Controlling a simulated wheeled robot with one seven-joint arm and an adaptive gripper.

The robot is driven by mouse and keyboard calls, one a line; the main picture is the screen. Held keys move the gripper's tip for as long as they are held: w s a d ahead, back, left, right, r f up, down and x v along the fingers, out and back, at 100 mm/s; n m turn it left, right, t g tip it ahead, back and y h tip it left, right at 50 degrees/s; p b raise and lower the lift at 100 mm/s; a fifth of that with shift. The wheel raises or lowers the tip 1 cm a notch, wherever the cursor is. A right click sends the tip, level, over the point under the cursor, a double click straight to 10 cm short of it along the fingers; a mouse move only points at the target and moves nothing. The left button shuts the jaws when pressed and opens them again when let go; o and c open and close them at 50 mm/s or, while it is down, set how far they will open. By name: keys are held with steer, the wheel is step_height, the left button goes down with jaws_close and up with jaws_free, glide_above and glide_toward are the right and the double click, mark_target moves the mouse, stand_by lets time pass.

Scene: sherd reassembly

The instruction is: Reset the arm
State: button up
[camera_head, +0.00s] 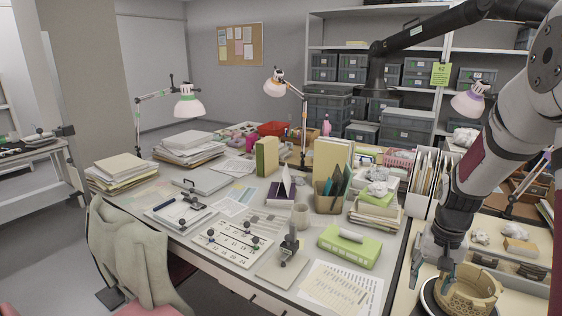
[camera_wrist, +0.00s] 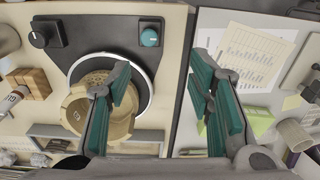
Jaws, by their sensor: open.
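My gripper (camera_head: 431,272) is at the lower right in the head view, pointing down beside a tan pot (camera_head: 470,290) built of sherds. In the wrist view my gripper (camera_wrist: 162,95) has its two teal-padded fingers wide apart, with nothing between them. The left finger overlaps the pot (camera_wrist: 78,103) in that view and hides part of it. I cannot tell whether the finger touches it. The pot has an uneven, stepped rim and stands on a round turntable (camera_wrist: 140,98) with a pale edge.
A control panel with a black knob (camera_wrist: 38,40) and a teal knob (camera_wrist: 149,37) adjoins the turntable. Left of my gripper, the desk holds a printed sheet (camera_head: 342,287), a green box (camera_head: 350,246) and a small stand (camera_head: 289,250). Lamps and shelves stand behind.

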steer(key=s+a+r+n+t, duration=0.1)
steer(key=s+a+r+n, duration=0.1)
steer(key=s+a+r, duration=0.35)
steer(key=s+a+r+n+t, duration=0.1)
steer(key=s+a+r, duration=0.2)
steer(key=a+r, duration=0.5)
steer(key=s+a+r+n+t, duration=0.1)
steer(key=s+a+r, duration=0.1)
steer(key=s, duration=0.5)
steer(key=s+a+r+n+t, duration=0.1)
steer(key=s+a+r+n, duration=0.1)
steer(key=s+r, duration=0.2)
steer(key=s, duration=0.3)
